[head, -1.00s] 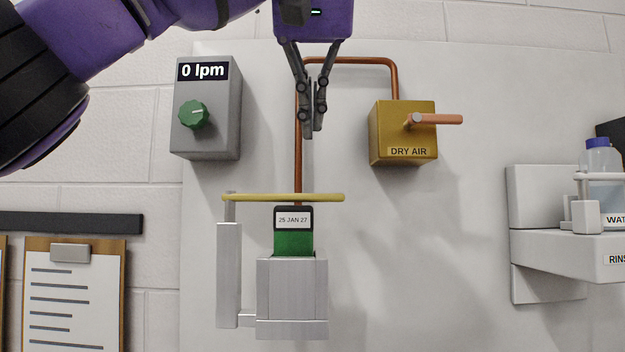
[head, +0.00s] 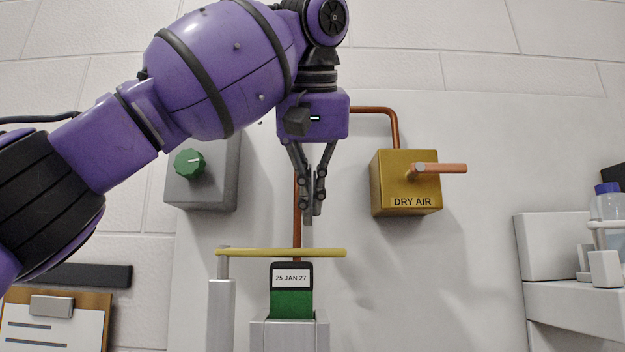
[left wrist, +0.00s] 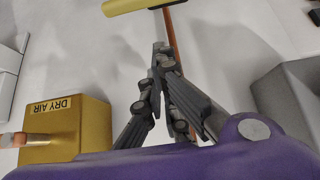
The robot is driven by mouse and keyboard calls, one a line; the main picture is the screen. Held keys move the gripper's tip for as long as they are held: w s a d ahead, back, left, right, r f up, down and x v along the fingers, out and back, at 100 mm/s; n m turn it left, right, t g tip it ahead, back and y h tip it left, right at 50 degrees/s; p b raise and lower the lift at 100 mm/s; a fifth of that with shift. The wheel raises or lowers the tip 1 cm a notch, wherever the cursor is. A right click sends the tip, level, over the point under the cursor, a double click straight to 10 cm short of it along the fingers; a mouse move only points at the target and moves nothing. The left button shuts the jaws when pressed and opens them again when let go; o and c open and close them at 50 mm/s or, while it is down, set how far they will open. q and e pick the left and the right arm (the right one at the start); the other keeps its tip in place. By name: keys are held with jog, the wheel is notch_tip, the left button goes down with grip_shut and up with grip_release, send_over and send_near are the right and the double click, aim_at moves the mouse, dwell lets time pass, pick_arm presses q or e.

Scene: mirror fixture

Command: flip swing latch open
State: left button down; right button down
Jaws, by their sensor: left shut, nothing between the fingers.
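The swing latch is a yellow horizontal bar (head: 285,253) on a metal post (head: 222,300) at its left end. It lies across, above a green block with a black top and a "25 JAN 27" label (head: 291,278), which sits in a grey metal holder (head: 290,335). My left gripper (head: 312,218) points down, shut and empty, a little above the bar and apart from it. In the left wrist view the shut fingers (left wrist: 160,50) point toward the yellow bar (left wrist: 135,4), which is cut off at the top edge. My right gripper is not in view.
A brass "DRY AIR" box (head: 405,188) with a copper lever (head: 440,168) is to the right of my gripper. A grey box with a green knob (head: 190,163) is partly behind my arm. A copper pipe (head: 297,235) runs behind the gripper. A shelf with a bottle (head: 608,215) is far right.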

aim_at(281, 253)
pick_arm(q)
jog(key=f, duration=0.2)
jog(key=s+f, duration=0.1)
jog(key=shift+s+f, duration=0.1)
jog(key=shift+f, duration=0.25)
jog(key=shift+w+f, duration=0.1)
jog(key=shift+w, duration=0.15)
